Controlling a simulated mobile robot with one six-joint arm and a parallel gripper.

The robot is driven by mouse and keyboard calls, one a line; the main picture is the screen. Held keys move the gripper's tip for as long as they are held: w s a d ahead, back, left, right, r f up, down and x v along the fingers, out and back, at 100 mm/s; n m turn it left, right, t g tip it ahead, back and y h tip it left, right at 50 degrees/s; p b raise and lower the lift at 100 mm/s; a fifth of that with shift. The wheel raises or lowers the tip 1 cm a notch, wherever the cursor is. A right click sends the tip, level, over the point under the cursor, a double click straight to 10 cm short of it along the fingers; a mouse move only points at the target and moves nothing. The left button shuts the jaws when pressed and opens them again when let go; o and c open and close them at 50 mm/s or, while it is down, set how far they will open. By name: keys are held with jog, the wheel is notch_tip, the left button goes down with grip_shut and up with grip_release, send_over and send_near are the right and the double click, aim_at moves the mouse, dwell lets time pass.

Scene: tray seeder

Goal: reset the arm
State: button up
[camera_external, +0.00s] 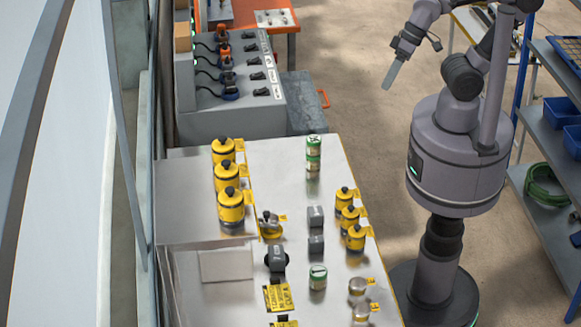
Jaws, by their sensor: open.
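My gripper (392,74) is at the top, right of centre, at the end of my raised arm. It points down and to the left over open floor. It is open, and nothing shows between its fingers. It is apart from the table and from everything on it.
A metal table (270,165) holds several yellow canisters (230,205), green-labelled jars (314,145), grey blocks (315,217) and yellow tags (278,297). A grey switch panel (235,122) stands behind it. Shelves with blue bins (562,112) stand at the right.

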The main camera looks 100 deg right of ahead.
jog(key=shift+s+a+n, duration=0.4)
jog(key=shift+s+a, duration=0.1)
jog(key=shift+s, duration=0.15)
